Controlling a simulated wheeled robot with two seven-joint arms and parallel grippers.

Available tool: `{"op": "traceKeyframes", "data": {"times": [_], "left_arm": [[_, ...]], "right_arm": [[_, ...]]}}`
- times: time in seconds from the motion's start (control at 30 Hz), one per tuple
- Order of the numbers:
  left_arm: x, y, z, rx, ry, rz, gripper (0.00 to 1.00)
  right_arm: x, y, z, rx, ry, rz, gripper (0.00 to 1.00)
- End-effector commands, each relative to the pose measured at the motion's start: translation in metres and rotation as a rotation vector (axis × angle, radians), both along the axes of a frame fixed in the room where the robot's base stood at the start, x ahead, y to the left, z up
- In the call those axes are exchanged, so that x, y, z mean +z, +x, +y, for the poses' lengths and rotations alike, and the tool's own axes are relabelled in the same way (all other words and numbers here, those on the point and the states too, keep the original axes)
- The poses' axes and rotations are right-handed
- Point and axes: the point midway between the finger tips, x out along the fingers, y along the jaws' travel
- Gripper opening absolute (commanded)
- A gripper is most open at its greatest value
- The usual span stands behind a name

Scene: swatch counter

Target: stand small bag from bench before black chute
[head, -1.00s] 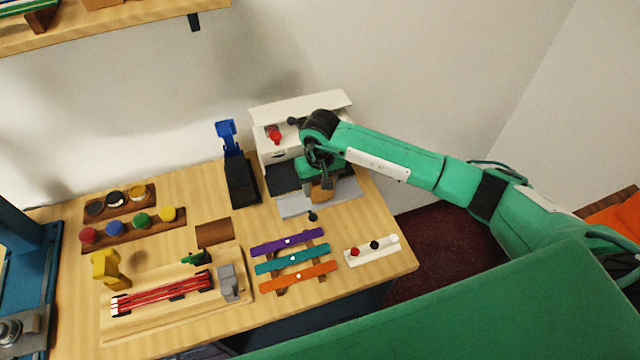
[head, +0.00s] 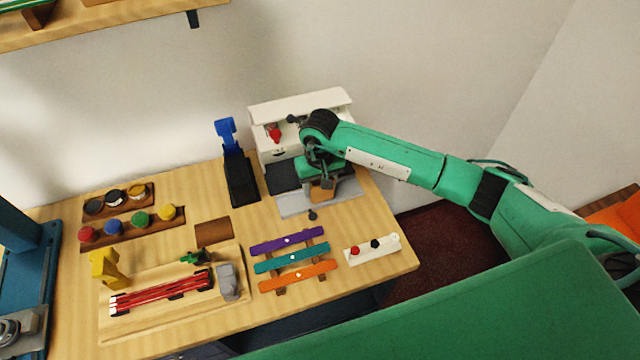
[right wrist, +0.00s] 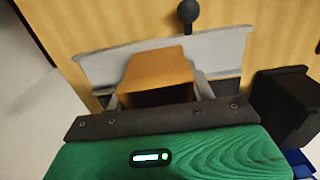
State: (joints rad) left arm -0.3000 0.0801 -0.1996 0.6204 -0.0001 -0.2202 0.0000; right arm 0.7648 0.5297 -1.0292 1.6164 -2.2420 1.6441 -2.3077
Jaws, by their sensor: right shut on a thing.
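A small orange-brown bag (head: 322,193) is in my right gripper (head: 321,183), in front of the white machine. In the right wrist view the bag (right wrist: 158,68) sits between the two grey fingers, which are shut on it. The bag is over the grey plate (head: 295,207); I cannot tell whether it touches the plate. A black part, which looks like the black chute (head: 283,178), lies at the front of the machine, left of the bag. My gripper and arm hide part of it. My left gripper is not in view.
The white machine (head: 300,108) with a red knob stands behind. A black stand with a blue lever (head: 240,182) is to its left. A black ball knob (head: 312,215) sticks out in front of the plate. Coloured bars (head: 290,259) and a white button strip (head: 372,249) lie nearer.

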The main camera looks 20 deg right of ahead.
Motion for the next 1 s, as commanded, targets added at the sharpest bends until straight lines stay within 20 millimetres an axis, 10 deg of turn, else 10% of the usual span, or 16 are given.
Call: {"op": "traceKeyframes", "data": {"times": [0.8,0.83,1.0], "left_arm": [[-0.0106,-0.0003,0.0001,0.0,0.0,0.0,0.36],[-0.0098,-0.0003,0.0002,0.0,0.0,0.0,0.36],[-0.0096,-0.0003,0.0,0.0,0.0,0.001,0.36]], "right_arm": [[-0.0086,0.0001,0.0,0.0,0.0,-0.001,0.33],[-0.0078,0.0001,0.0,0.0,0.0,-0.001,0.59],[-0.0077,0.0001,0.0,0.0,0.0,0.0,0.79]]}}
